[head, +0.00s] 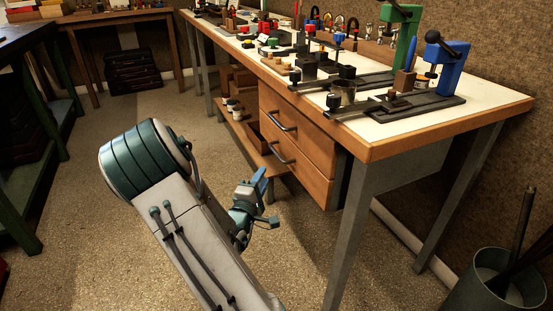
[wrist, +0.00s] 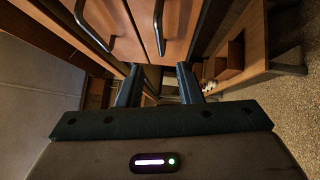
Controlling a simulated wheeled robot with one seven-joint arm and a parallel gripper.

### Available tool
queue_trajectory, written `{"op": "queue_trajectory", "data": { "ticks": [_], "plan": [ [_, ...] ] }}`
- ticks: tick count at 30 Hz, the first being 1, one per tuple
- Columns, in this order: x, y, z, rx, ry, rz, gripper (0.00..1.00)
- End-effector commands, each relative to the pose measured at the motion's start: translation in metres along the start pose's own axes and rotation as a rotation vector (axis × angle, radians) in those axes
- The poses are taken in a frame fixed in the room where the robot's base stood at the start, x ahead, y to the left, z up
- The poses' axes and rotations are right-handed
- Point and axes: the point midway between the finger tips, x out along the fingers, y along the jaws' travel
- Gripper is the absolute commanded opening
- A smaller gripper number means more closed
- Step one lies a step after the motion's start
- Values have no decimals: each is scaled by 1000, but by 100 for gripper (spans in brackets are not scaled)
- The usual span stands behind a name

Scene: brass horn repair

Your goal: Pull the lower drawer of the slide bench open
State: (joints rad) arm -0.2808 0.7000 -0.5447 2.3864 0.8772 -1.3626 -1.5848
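The slide bench (head: 520,103) has two wooden drawers, one above the other, both closed. The lower drawer (head: 312,181) has a dark bar handle (head: 280,153); the upper drawer (head: 322,147) has a matching handle (head: 282,124). My gripper (head: 268,199) is in front of and below the lower drawer in the head view, apart from it. In the wrist view my gripper (wrist: 159,74) is open and empty, its two fingers spread. The lower handle (wrist: 158,28) lies ahead, roughly in line with the gap between them; the upper handle (wrist: 97,32) is to its left.
A low wooden shelf (head: 247,140) with small pots stands left of the drawers. A grey bench leg (head: 352,230) stands to the right, with a grey bin (head: 490,285) beyond. Tools and clamps crowd the bench top. The floor before the drawers is clear apart from my arm.

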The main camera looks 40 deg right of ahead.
Motion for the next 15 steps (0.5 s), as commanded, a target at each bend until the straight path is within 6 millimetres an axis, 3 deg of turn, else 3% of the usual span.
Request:
{"op": "queue_trajectory", "data": {
  "ticks": [15],
  "plan": [
    [102,-2,1,5,-3,0,32]
  ]
}}
